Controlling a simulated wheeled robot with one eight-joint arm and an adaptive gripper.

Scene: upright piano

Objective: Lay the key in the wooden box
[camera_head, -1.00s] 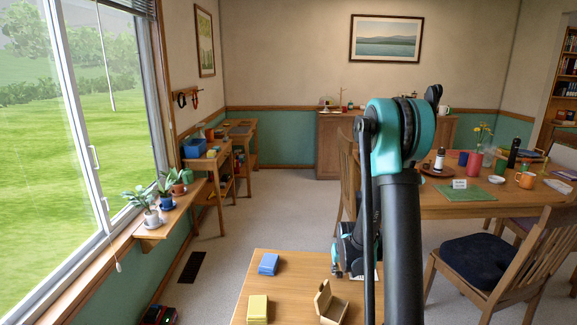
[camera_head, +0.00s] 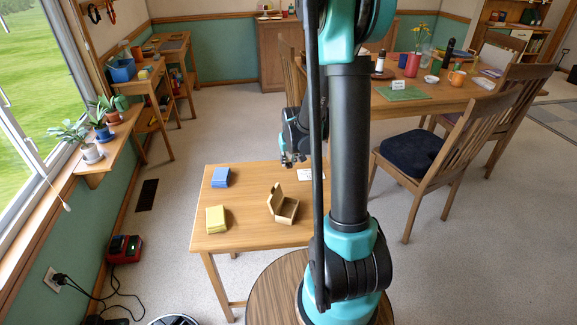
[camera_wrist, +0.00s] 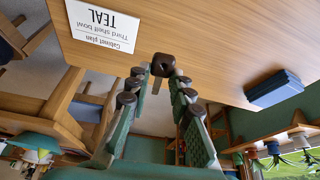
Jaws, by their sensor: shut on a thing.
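The wooden box (camera_head: 288,210) stands on the small wooden table with its lid tipped up. My gripper (camera_head: 292,160) is over the far edge of that table, behind the box and apart from it. In the wrist view my gripper (camera_wrist: 160,76) has its fingertips closed around a dark brown piece with a hole, which looks like the head of the key (camera_wrist: 163,64). The box is not seen in the wrist view.
The small table (camera_head: 245,238) also holds a blue block (camera_head: 220,177), a yellow block (camera_head: 216,219) and a white card (camera_wrist: 102,25) reading "TEAL". The table's middle is clear. A chair (camera_head: 425,150) and the dining table (camera_head: 440,98) stand to the right.

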